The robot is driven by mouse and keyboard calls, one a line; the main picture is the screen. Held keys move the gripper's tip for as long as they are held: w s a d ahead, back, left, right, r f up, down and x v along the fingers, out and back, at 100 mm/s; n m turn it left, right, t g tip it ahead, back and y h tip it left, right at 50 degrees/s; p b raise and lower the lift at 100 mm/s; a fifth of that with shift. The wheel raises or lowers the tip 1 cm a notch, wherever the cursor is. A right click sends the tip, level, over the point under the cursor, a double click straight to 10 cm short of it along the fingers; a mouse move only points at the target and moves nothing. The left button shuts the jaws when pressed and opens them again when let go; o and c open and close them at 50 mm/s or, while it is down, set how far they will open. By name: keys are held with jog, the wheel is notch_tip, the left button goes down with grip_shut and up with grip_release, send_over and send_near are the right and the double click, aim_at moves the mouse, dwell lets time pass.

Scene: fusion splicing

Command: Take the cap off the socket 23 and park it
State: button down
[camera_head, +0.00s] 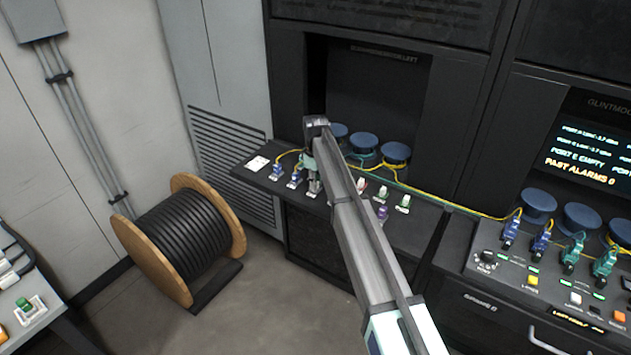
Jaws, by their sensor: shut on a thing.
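My arm reaches from the bottom right across the shelf, and my gripper (313,184) points down at the shelf's left half. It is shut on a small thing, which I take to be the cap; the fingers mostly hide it. It is low over the row of sockets, just right of two blue connectors (286,176). I cannot tell whether the cap is still on its socket. The number 23 cannot be read at this size. The dark shelf (258,180) also bears a purple piece (382,213) and a green-and-white piece (403,204) right of my arm.
Blue round spools (396,152) stand behind the sockets, with yellow and teal fibres running among them. A console (500,270) with more connectors and a screen is at the right. A large cable drum (185,240) stands on the floor at the left. My arm hides part of the shelf.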

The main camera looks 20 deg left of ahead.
jog(key=shift+f, duration=0.1)
jog(key=c, duration=1)
grip_release()
jog(key=shift+o, duration=0.2)
notch_tip(320, 180, up, 12)
